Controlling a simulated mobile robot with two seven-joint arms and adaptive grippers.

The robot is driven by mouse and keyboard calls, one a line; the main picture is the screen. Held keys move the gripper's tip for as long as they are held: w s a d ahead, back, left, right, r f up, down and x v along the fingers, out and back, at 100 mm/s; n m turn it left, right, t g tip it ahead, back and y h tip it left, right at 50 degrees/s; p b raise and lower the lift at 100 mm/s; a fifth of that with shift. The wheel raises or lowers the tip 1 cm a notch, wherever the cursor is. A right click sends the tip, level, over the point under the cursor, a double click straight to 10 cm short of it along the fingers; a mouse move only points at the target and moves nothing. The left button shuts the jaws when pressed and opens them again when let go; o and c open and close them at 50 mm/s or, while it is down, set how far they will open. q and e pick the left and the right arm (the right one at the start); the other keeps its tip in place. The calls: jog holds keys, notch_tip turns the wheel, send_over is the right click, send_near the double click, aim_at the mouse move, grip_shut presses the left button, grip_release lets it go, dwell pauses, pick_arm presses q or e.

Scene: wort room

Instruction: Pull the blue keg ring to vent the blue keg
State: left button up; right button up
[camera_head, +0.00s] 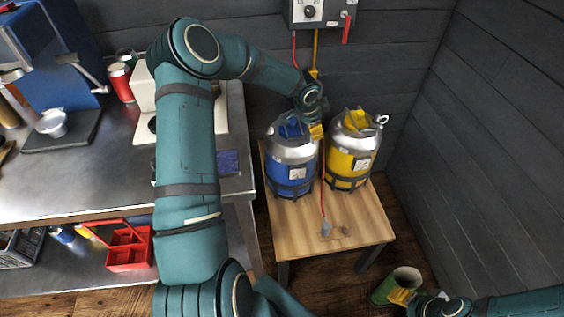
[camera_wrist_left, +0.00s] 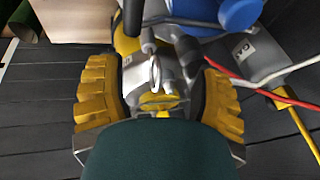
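The blue keg (camera_head: 291,172) has a silver top and stands upright on the left of a small wooden table. Its ring is not clear in the head view, where my left gripper (camera_head: 316,126) reaches over the keg's right top edge. In the left wrist view a silver ring (camera_wrist_left: 155,74) stands between the spread yellow finger pads of my left gripper (camera_wrist_left: 160,96). Silver and yellow parts lie around it, so I cannot tell which keg it belongs to. A blue part (camera_wrist_left: 238,12) shows at the top right. My right gripper (camera_head: 404,297) is low at the right, its fingers partly hidden.
The yellow keg (camera_head: 342,165) stands right beside the blue keg. A red hose (camera_head: 323,185) hangs down to the wooden table (camera_head: 310,235). A wall box (camera_head: 320,12) is above. A green bin (camera_head: 390,286) is on the floor. A metal counter (camera_head: 90,170) is at left.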

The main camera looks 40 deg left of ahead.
pick_arm(q)
jog(key=shift+o, duration=1.4)
jog(key=shift+d, duration=0.1)
jog(key=shift+r+p, duration=2.35)
jog(key=shift+r, duration=0.65)
